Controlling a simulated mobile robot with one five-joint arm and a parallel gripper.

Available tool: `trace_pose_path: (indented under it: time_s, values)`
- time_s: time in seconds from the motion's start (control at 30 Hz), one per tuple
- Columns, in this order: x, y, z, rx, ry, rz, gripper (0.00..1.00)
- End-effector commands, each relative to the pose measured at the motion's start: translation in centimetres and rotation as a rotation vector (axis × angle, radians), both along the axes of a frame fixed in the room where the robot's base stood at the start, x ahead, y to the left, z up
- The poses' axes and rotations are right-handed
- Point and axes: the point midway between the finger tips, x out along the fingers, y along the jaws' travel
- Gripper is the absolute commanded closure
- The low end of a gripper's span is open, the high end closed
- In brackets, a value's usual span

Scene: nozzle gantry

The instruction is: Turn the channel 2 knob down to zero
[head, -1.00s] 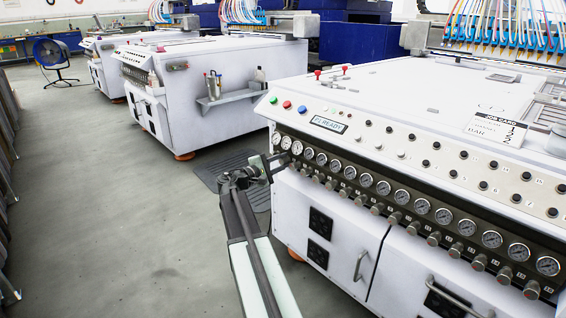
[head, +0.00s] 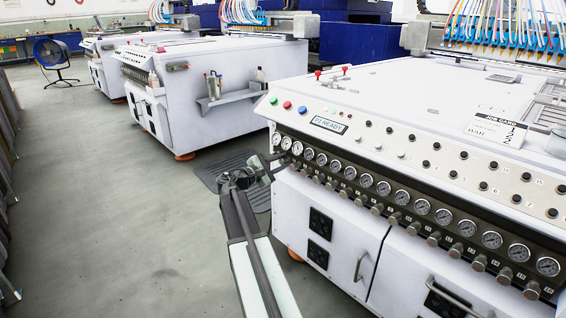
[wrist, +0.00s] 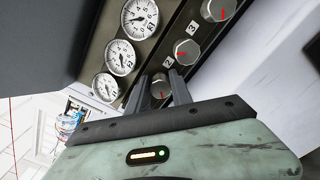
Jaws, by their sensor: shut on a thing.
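A row of round metal knobs with red marks runs below white dial gauges on the dark panel of the nearest machine. In the wrist view my gripper (wrist: 163,92) is shut on a small knob (wrist: 160,89), one finger on each side. A printed "2" stands beside this knob, between it and the neighbouring knob (wrist: 186,52); a "3" stands further up. The held knob's red mark shows between the fingers. The gauge (wrist: 120,57) lines up with it; its needle is hard to read. In the head view my gripper (head: 265,167) is at the panel's left end.
Another knob (wrist: 215,9) lies further along the row. The machine's white front (head: 340,215) has doors with handles below the panel. A sign (head: 328,125) reads "READY". Open grey floor (head: 120,210) lies to the left; other white machines stand behind.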

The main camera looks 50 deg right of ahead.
Motion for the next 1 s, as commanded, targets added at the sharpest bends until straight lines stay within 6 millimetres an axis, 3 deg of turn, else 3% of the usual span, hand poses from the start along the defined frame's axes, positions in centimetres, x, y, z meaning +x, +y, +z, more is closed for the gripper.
trace_pose_path:
  time_s: [0.13,0.17,0.2,0.23,0.57,1.0]
  values:
    - [0.0,0.1,-0.1,0.003,-0.001,-0.001,1.0]
    - [0.0,0.1,-0.1,0.003,-0.001,-0.001,0.65]
    - [0.0,0.1,-0.1,0.003,-0.001,-0.001,0.54]
    - [0.0,0.1,-0.1,0.003,-0.001,-0.001,0.52]
    - [-0.1,0.4,0.0,0.001,-0.001,-0.001,0.52]
    - [-0.1,7.0,-0.1,0.002,-0.001,-0.002,0.52]
